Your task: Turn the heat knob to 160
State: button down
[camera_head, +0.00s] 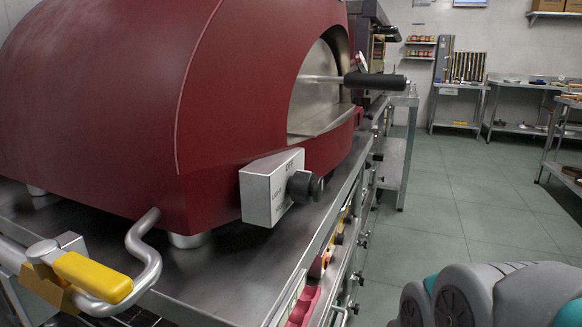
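A black knob (305,186) sticks out from the right face of a pale grey control box (266,188) on the front side of the red domed oven (130,100). The box carries small print that looks like "OFF" near its top; I cannot read any 160 mark or the knob's setting from this angle. Other dark knobs (340,238) line the front of the steel stand below, seen edge-on, with unreadable marks. My gripper is out of view; only grey and teal links of my arm show at the bottom right, apart from the oven.
A bar with a black handle (376,81) juts from the oven mouth. A bent metal pipe with a yellow lever (92,277) stands at the lower left. Steel tables (460,88) line the back wall. The tiled floor (455,200) right of the stand is clear.

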aim_at(340, 239)
jog(key=k+l+u, duration=0.25)
jog(key=l, duration=0.15)
jog(key=l+u, duration=0.25)
jog(key=k+l+u, duration=0.25)
jog(key=l, duration=0.15)
